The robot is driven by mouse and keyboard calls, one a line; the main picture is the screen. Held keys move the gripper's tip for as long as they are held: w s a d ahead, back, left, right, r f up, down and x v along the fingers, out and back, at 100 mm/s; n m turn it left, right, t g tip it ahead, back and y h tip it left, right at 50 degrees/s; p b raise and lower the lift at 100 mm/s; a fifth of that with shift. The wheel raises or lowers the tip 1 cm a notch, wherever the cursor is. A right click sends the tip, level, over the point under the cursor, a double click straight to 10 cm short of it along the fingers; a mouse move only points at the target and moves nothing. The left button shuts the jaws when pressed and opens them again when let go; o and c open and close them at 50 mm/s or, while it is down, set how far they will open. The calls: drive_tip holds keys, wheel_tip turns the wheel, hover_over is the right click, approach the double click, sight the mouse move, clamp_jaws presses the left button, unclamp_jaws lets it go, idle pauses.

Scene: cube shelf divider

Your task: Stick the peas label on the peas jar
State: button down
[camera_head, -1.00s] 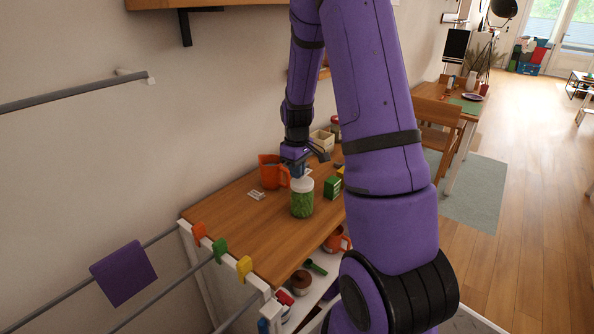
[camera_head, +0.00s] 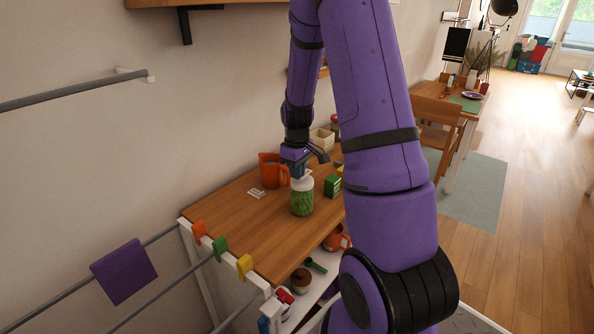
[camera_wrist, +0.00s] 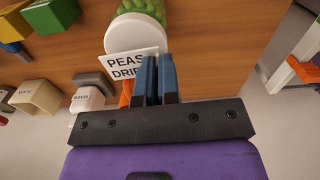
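The peas jar (camera_head: 302,198), clear with green contents and a white lid, stands upright on the wooden table; its lid (camera_wrist: 135,33) and green peas show at the top of the wrist view. The white peas label (camera_wrist: 125,64), reading "PEAS DRIED", is at my gripper (camera_wrist: 157,58). The two fingers are close together, with the label's right edge at them, so my gripper appears shut on it. The label is close to the lid and overlaps it in the wrist view; I cannot tell whether they touch. In the head view my gripper (camera_head: 297,170) is just above and behind the jar.
An orange jug (camera_head: 269,170) stands behind left of the jar, with small white labels (camera_head: 256,194) near it. A green box (camera_head: 332,186) is close on the right. Coloured clips (camera_head: 220,248) line the front rail. The table's front left is clear.

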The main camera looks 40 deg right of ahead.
drive_tip(key=shift+f, duration=1.1)
idle(2.1)
drive_tip(key=c, duration=1.3)
unclamp_jaws()
drive_tip(key=shift+o, duration=0.2)
drive_tip(key=shift+r, duration=0.1)
wheel_tip(320, 180, up, 11)
drive_tip(key=shift+f, duration=0.2)
